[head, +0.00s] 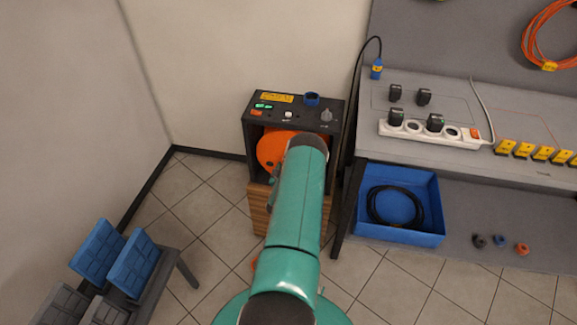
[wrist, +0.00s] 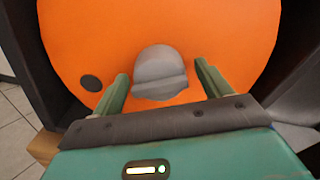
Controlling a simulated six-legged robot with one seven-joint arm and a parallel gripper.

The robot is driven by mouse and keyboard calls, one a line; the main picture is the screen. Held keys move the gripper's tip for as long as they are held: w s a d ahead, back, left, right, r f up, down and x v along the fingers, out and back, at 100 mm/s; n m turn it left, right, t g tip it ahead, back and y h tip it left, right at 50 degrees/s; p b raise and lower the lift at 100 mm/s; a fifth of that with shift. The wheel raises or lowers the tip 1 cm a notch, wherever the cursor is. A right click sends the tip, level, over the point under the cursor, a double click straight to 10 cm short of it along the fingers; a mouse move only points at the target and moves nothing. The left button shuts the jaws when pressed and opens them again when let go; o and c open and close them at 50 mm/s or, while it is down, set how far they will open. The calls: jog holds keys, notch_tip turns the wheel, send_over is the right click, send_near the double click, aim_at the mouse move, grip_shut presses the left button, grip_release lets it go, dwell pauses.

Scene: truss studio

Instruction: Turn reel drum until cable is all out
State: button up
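The orange reel drum (head: 268,150) sits inside a black box (head: 249,127) on a wooden stand. In the wrist view the drum face (wrist: 225,35) fills most of the picture, with a grey rounded hub or knob (wrist: 160,70) at its middle and a dark round spot at lower left. My gripper (wrist: 162,78) is open, with one green finger on each side of the grey knob and visible gaps to it. A black cable (head: 361,75) runs down beside the box from a blue plug (head: 376,69).
The workbench (head: 400,150) stands at right with a white power strip (head: 425,132) and several yellow blocks. A blue tray (head: 425,235) with a coiled black cable (head: 380,210) is below it. Blue panels (head: 135,262) stand on a low rack at left.

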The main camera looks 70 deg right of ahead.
jog(key=shift+a, duration=0.1)
jog(key=s+a, duration=0.2)
jog(key=a, duration=1.1)
jog(key=shift+a, duration=0.25)
